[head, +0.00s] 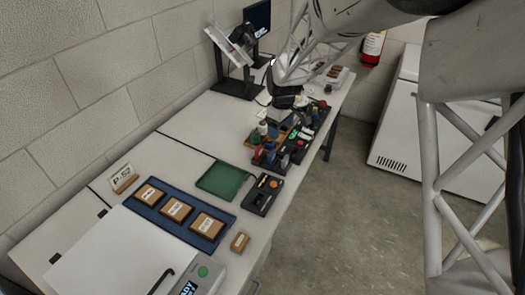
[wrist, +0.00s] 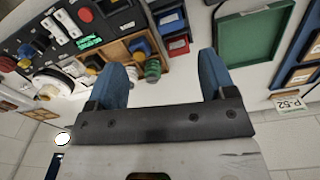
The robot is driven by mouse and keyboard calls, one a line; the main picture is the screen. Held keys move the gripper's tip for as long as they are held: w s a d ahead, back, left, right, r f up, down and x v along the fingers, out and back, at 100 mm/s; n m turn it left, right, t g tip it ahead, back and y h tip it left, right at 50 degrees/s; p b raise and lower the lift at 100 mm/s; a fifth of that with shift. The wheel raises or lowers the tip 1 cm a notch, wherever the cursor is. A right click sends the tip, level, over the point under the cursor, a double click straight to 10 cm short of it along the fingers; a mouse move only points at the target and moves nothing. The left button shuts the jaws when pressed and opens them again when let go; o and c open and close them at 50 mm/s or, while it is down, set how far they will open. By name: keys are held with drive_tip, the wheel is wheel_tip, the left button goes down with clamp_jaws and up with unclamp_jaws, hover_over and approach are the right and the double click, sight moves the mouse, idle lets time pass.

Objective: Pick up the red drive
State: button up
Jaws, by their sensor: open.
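My gripper (wrist: 163,70) is open in the wrist view, its two blue fingers apart with nothing between them. In the head view my gripper (head: 287,103) is over the far part of the bench, above the cluttered row of items.
A green tray (head: 220,181) lies mid-bench, near a blue tray (head: 221,241) of labelled boxes. A wall runs behind.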

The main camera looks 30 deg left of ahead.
drive_tip(key=n, duration=0.2)
hover_over(259, 148)
wheel_tip(259, 148, down, 6)
drive_tip(key=shift+s+f, duration=0.1)
drive_tip(key=shift+f, duration=0.1)
drive_tip(key=shift+f, duration=1.3)
drive_tip(key=shift+f, duration=2.6)
drive_tip(key=c, duration=1)
